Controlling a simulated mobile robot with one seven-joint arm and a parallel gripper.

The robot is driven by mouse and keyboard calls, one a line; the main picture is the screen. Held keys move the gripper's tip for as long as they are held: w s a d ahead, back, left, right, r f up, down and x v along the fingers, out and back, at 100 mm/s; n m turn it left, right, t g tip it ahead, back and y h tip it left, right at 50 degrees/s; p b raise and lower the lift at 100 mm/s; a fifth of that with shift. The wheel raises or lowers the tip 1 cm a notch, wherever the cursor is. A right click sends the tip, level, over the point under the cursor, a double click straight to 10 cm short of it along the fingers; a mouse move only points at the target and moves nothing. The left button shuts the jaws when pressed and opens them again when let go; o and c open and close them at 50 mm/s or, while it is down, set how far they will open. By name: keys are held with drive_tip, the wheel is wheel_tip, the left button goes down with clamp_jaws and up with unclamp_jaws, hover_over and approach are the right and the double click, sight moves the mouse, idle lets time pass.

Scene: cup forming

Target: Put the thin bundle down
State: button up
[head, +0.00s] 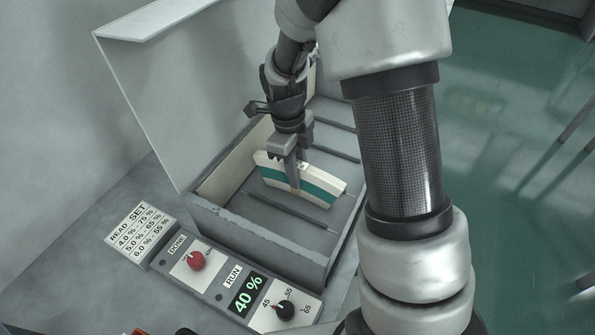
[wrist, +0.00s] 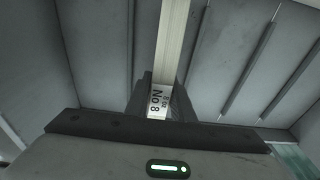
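The thin bundle (head: 320,190), cream with a green band, stands on edge in the grey open box (head: 262,236), among its thin dividing rails. My gripper (head: 293,178) points down from above, with its fingers on the bundle's two faces, shut on it. In the wrist view the bundle (wrist: 172,45) shows as a narrow pale strip between the dark fingers (wrist: 160,100), with a small label reading "No 8". I cannot tell whether the bundle's lower edge touches the box floor.
A raised pale lid (head: 170,90) stands along the box's left. In front are a control panel with a red DONE knob (head: 196,260), a green 40 % display (head: 246,295) and a black dial (head: 285,307). A "READ SET" sign (head: 141,233) stands left. Bare rail slots (head: 325,140) lie behind the bundle.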

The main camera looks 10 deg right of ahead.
drive_tip(key=o, duration=0.3)
drive_tip(key=r, duration=0.4)
drive_tip(key=r+p, duration=0.1)
drive_tip(key=r, duration=0.3)
drive_tip(key=a+r, duration=0.1)
drive_tip(key=r, duration=0.3)
drive_tip(key=shift+w+a+p, duration=0.1)
drive_tip(key=shift+w+p, duration=0.25)
drive_tip(key=shift+w, duration=0.05)
drive_tip(key=s+d+r+n+t, duration=0.2)
drive_tip(key=s+r+n, duration=0.2)
drive_tip(key=s+n, duration=0.2)
drive_tip(key=s+d+r+n+t, duration=0.2)
drive_tip(key=s+r+n, duration=0.3)
drive_tip(key=n, duration=0.5)
drive_tip(key=s+d+r+n+t+y, duration=0.1)
drive_tip(key=s+d+r+n+t, duration=0.1)
drive_tip(key=s+r+n, duration=0.3)
drive_tip(key=shift+s+d+n, duration=0.3)
drive_tip(key=shift+s+n, duration=0.15)
drive_tip(key=shift+n, duration=0.6)
drive_tip(key=shift+s+d+n, duration=0.25)
drive_tip(key=shift+s+n, duration=0.15)
drive_tip(key=shift+n, duration=0.65)
